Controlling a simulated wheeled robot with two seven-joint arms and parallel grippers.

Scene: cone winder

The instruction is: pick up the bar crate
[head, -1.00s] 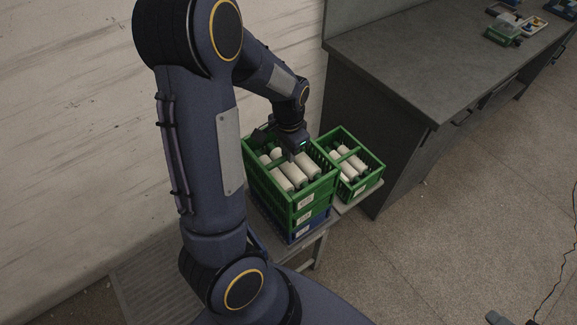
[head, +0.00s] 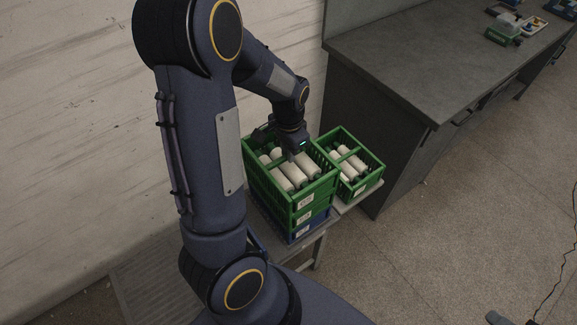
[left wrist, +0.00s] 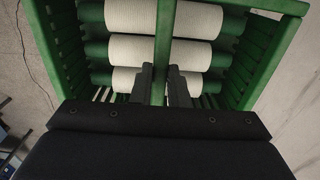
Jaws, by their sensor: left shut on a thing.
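The bar crate (head: 327,187) is a green slatted crate with white yarn cones lying in it. It is the top one of a stack on a low grey stand. Its central green bar shows in the left wrist view (left wrist: 163,45), running between the cones. My left gripper (head: 291,151) reaches down into this crate from above. In the left wrist view its two dark fingers (left wrist: 162,88) are shut on the bar, one on each side. The crate appears level on the stack. My right gripper is not in view.
Under it are another green crate (head: 317,211) and a blue crate (head: 319,224). A second green crate (head: 372,180) with cones stands close on the right. A grey workbench (head: 400,75) stands beyond it, and a pale wall (head: 70,130) rises behind. Floor at right is mostly clear.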

